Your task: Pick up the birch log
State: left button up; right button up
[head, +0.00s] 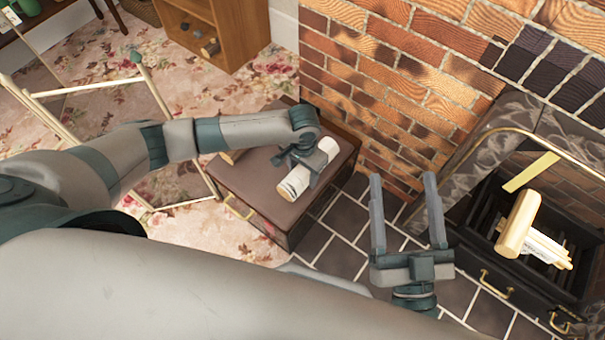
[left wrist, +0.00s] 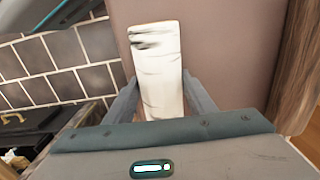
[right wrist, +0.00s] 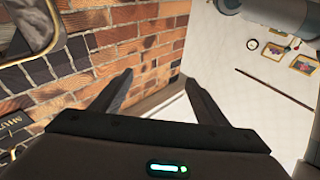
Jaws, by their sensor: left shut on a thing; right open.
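The birch log (head: 294,182) is white with dark marks. It lies along the brown box top (head: 240,190) beside the brick wall. My left gripper (head: 308,164) is over the log with its fingers around it. In the left wrist view the birch log (left wrist: 158,70) sits between the two fingers of my left gripper (left wrist: 158,95), which is shut on it. I cannot tell whether the log is lifted off the box top. My right gripper (head: 405,200) is open and empty above the dark floor tiles. Its spread fingers also show in the right wrist view (right wrist: 160,90).
A fireplace grate (head: 480,235) with pale logs (head: 517,224) stands at the right, behind a brass-edged surround. A wooden rack (head: 160,100) stands at the left. A wooden cabinet (head: 240,30) is at the back.

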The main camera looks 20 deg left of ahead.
aim_at(308, 172)
pick_arm(q)
jog(key=shift+r, duration=0.25)
pick_arm(e)
jog(key=shift+f, duration=0.1)
pick_arm(q)
jog(key=shift+r+p, duration=0.5)
jog(key=shift+r, duration=0.35)
jog(key=r, duration=0.1)
jog(key=d+r+p, duration=0.1)
jog(key=r, duration=0.1)
jog(key=shift+s+d, duration=0.1)
jog(key=shift+d, duration=0.1)
jog(key=s+d+r+p, duration=0.1)
jog(key=d+r+p, duration=0.1)
jog(key=d+r, duration=0.4)
jog(key=shift+s+d, duration=0.3)
jog(key=shift+d, duration=1.75)
pick_arm(e)
jog(key=s+d+f+g+h, duration=0.1)
jog(key=d+f+g+h, duration=0.2)
jog(key=f+g, duration=0.6)
jog(key=shift+d+f, duration=0.15)
jog(key=shift+f, duration=2.45)
